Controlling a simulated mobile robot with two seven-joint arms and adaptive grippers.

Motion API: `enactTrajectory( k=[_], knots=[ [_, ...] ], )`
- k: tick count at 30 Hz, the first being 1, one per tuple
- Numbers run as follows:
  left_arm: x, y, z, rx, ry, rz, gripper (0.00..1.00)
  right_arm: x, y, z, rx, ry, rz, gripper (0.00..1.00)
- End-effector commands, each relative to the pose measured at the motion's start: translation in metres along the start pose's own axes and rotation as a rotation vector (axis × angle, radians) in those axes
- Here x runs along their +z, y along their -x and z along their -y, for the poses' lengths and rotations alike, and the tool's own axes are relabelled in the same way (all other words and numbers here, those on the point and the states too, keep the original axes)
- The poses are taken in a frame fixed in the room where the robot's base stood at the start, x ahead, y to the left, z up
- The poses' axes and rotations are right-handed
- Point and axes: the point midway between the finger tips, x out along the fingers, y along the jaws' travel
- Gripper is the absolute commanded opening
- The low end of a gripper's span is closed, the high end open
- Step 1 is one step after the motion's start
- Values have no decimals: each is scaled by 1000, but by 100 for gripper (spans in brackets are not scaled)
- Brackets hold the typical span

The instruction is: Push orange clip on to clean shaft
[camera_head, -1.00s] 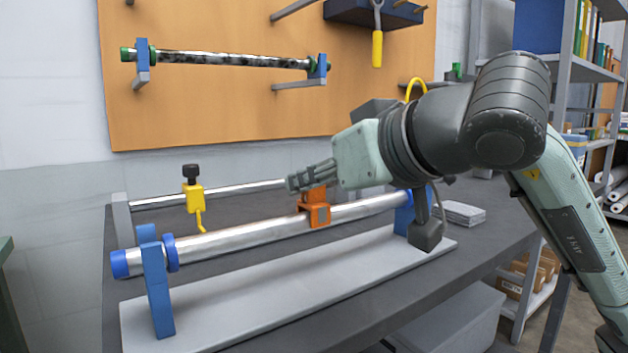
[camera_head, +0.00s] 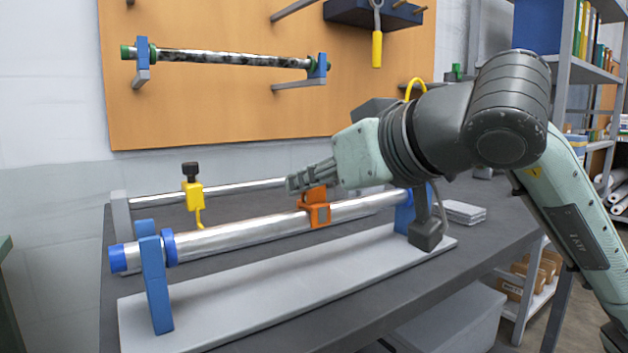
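The clean shaft (camera_head: 240,237) is a shiny silver rod with blue ends, lying across blue supports on a grey base plate. The orange clip (camera_head: 316,208) sits at the middle of the shaft; whether it is fully seated cannot be told. My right gripper (camera_head: 291,185) is just above and left of the clip, fingers pointing left. Its fingers look close together, and a gap between them cannot be made out. Whether it touches the clip is unclear. My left gripper is out of view.
A yellow clamp (camera_head: 194,197) with a black knob is on the thinner rear rod (camera_head: 155,201), its hook by the shaft. A dark-stained shaft (camera_head: 230,59) hangs on the orange wall board (camera_head: 210,110). Shelves (camera_head: 585,70) stand at right. The front of the base plate (camera_head: 240,300) is clear.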

Motion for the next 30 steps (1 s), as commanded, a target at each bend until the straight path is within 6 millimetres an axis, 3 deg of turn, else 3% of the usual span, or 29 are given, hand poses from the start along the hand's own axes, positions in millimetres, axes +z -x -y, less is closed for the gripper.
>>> enactTrajectory(
  k=[1, 6, 17, 20, 30],
  knots=[
    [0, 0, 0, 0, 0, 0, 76, 3, -1, 0, -1, 0, 7, 27],
    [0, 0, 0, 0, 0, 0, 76, 2, -1, 0, -1, 0, 6, 47],
    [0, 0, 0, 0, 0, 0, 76, 1, 5, 0, 0, 1, 2, 47],
    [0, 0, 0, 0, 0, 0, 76, 0, 17, 0, 2, 3, 1, 47],
    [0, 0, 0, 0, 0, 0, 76, 0, 88, 0, 3, 4, 0, 47]
  ],
)
